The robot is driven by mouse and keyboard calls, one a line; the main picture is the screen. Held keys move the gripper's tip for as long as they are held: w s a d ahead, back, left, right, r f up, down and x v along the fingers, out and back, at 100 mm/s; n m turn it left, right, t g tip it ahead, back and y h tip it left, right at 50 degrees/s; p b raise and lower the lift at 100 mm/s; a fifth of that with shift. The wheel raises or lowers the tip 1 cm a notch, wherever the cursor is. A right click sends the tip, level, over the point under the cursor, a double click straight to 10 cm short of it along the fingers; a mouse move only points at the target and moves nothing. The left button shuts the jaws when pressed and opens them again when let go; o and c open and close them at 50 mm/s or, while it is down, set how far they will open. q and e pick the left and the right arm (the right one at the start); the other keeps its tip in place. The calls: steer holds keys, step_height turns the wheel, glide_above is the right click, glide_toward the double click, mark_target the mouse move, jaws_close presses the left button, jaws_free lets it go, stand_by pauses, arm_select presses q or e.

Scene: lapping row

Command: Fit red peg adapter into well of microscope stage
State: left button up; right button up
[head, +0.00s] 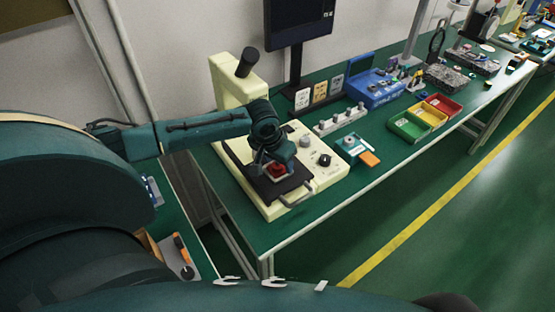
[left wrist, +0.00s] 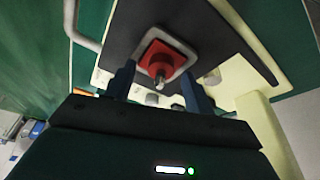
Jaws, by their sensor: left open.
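The microscope (head: 228,90) is cream, with a dark stage plate (head: 250,177) on its base. The red peg adapter (head: 277,169) is at the stage, partly hidden under my left gripper (head: 273,160). In the left wrist view the adapter (left wrist: 168,57) is a red square block with a grey peg. It lies inside the pale square rim of the well (left wrist: 190,51), roughly lined up with it; I cannot tell how deep it sits. My left gripper's fingers (left wrist: 160,85) are open, on either side below the adapter in that view, apart from it. My right gripper is not in view.
A metal handle (head: 297,196) sticks out at the base's front edge. Right of the microscope are a white block with knobs (head: 340,121), a teal-and-orange item (head: 358,150), a blue case (head: 375,92) and coloured bins (head: 425,118). A monitor (head: 298,20) stands behind.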

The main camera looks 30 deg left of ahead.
arm_select(q)
steer(key=v, duration=1.3)
steer(key=shift+s, duration=0.1)
steer(key=s+d+f+m+h, duration=0.1)
steer(key=s+d+f+m, duration=0.1)
steer(key=s+d+f, duration=0.4)
steer(key=s+d+f+m+h, duration=0.1)
steer(key=s+d+f+m, duration=0.15)
steer(key=d, duration=0.45)
steer(key=s+a+f+n+y, duration=0.1)
steer(key=s+a+f, duration=0.1)
steer(key=s, duration=0.4)
steer(key=s+a+f+n+y, duration=0.1)
steer(key=s+n, duration=0.1)
steer(key=s, duration=0.5)
steer(key=w+d+f+t+h, duration=0.1)
steer(key=w+d+f+t, duration=0.1)
steer(key=f, duration=0.3)
steer(key=w+d+f+m+t+h, duration=0.1)
steer(key=w+d+f+t, duration=0.2)
steer(key=f+t, duration=0.1)
steer(key=shift+w+f+t+h, duration=0.15)
steer(key=shift+f+t+h, duration=0.2)
steer(key=shift+f, duration=0.25)
